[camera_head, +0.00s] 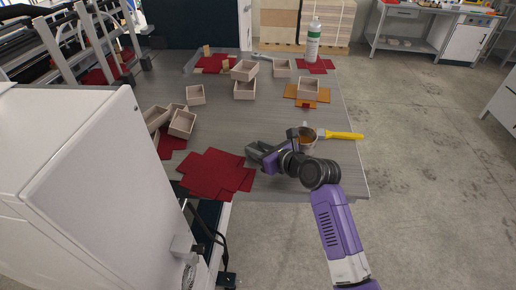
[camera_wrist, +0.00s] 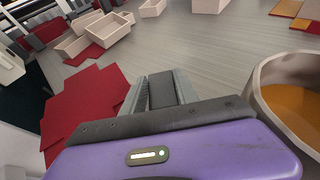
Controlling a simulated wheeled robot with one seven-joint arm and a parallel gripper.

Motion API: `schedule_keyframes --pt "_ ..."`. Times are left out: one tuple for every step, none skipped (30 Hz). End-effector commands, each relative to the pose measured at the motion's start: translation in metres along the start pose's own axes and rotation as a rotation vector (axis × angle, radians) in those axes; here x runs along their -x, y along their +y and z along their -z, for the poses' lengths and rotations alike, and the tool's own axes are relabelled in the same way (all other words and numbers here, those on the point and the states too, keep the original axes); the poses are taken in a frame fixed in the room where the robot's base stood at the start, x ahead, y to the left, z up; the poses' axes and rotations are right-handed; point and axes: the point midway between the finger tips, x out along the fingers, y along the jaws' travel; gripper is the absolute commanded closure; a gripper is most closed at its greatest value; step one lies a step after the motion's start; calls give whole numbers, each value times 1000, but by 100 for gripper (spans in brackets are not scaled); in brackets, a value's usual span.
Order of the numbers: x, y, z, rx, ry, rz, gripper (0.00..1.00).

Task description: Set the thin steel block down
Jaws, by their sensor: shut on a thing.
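My gripper (camera_head: 256,157) is over the near part of the grey table, just right of the red sheets. In the wrist view, my gripper (camera_wrist: 160,92) is shut on a dark grey piece, the thin steel block (camera_wrist: 163,91), which sits between the two fingers. Most of the block is hidden by the fingers and the gripper body. I cannot tell whether the block touches the table or hangs just above it.
Red cut sheets (camera_head: 212,174) lie left of my gripper. A pot (camera_head: 308,142) of amber glue with a yellow-handled brush (camera_head: 343,135) stands close on the right. Several open boxes (camera_head: 182,124) stand farther back. The table (camera_head: 225,125) is bare beyond my gripper.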

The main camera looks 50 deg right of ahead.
Motion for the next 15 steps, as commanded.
schedule_keyframes --pt "0 0 -1 0 -2 0 100" --pt "0 0 -1 0 -2 0 100" --pt "0 0 0 0 -2 0 100" --pt "0 0 0 0 -1 0 100" --pt "-1 0 1 0 -1 0 100" --pt "-1 0 2 0 0 0 58" --pt "-1 0 2 0 0 0 52" --pt "-1 0 2 0 0 0 46" --pt "-1 0 2 0 0 0 42" --pt "-1 0 2 0 0 0 42" --pt "-1 0 2 0 0 0 42" --pt "-1 0 2 0 0 0 42" --pt "-1 0 2 0 0 0 42" --pt "-1 0 2 0 0 0 42" --pt "-1 0 2 0 0 0 42"
